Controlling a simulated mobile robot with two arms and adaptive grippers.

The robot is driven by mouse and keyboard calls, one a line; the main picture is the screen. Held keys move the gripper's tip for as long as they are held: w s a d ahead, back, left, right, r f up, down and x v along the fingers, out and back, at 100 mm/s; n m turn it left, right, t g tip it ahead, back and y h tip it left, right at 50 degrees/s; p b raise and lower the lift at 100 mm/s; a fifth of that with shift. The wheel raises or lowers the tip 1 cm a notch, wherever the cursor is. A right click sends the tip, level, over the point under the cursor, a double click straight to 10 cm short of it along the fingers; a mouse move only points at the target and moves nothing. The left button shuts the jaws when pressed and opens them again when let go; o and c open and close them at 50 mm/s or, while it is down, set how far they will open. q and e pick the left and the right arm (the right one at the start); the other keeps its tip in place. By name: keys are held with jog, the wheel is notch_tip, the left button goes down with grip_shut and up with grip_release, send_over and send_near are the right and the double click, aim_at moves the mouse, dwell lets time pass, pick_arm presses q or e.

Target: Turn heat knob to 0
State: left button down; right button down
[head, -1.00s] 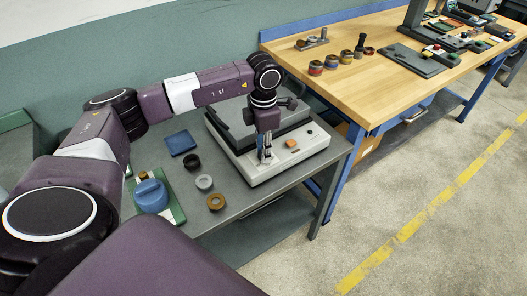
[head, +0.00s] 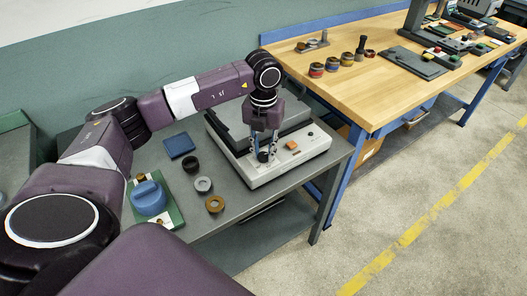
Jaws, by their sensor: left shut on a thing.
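The heat knob (head: 263,156) is a small dark knob on the front panel of a light grey machine (head: 290,165) with a dark top. My left gripper (head: 266,153) points down over the panel, with its fingers on either side of the knob and shut on it. The fingers hide part of the knob, and its marking and the scale are too small to read. An orange button (head: 292,146) sits on the panel to the right of the knob. My right gripper is out of view.
The machine stands on a dark grey table (head: 238,202). Left of it are a blue square pad (head: 179,145), several rings including a grey one (head: 203,185), and a blue object (head: 149,197) on a green plate. A wooden workbench (head: 376,88) stands to the right.

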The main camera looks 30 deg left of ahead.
aim_at(263, 155)
pick_arm(q)
jog(key=n, duration=0.4)
jog(key=shift+n, duration=0.3)
jog(key=shift+a+n, duration=0.1)
jog(key=shift+n, duration=1.5)
jog(key=shift+r+n, duration=0.1)
jog(key=shift+n, duration=0.2)
jog(key=c, duration=1.7)
grip_release()
jog(key=shift+o, duration=0.2)
notch_tip(263, 155, up, 12)
